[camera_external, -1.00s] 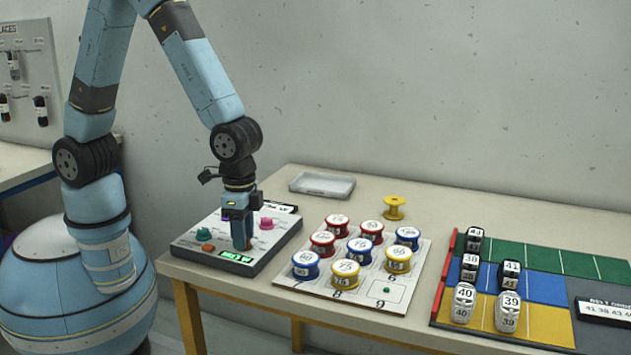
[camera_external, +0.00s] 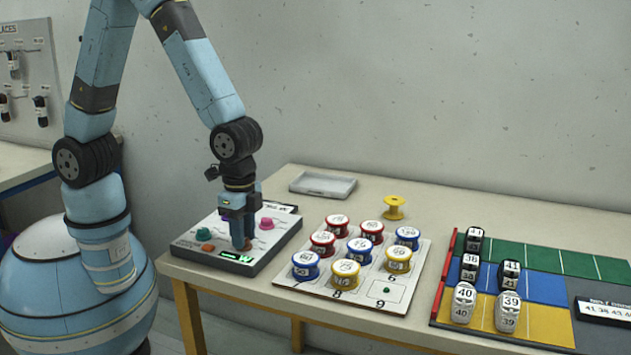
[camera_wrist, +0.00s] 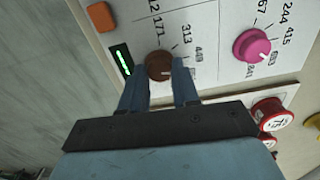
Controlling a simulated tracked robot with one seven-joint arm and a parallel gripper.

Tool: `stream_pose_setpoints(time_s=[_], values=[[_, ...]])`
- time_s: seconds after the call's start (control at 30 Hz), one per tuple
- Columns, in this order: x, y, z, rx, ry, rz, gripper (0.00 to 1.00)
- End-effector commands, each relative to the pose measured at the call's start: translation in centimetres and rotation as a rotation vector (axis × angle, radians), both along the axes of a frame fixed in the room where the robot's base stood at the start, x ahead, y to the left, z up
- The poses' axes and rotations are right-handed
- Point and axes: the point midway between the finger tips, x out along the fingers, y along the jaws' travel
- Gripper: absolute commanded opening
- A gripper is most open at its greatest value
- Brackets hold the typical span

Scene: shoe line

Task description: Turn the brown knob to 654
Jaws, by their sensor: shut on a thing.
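The brown knob (camera_wrist: 158,65) sits on the panel (camera_wrist: 205,20) with printed numbers around it, including 171 and 313; the others near it are partly covered or too small to read. My gripper (camera_wrist: 165,75) points down over the panel, its two blue fingers shut on the brown knob, one on each side. In the external view my gripper (camera_external: 242,245) stands at the front right of the panel (camera_external: 205,228) and mostly hides the knob. A small green-lit display (camera_wrist: 123,60) is beside the knob; its digits are not legible.
A pink knob (camera_wrist: 253,45), an orange button (camera_wrist: 101,17) and a teal knob (camera_external: 203,232) are on the same panel. Right of it stands a board of several numbered spools (camera_external: 345,272). An empty grey tray (camera_external: 322,184) lies behind.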

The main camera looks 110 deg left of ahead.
Motion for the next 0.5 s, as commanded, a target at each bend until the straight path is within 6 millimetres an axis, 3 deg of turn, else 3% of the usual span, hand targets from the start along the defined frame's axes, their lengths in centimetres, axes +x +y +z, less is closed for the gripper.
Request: stream_pose_setpoints(time_s=[0.5], values=[[0.06,-0.01,0.03,0.0,-0.002,-0.364,0.0]])
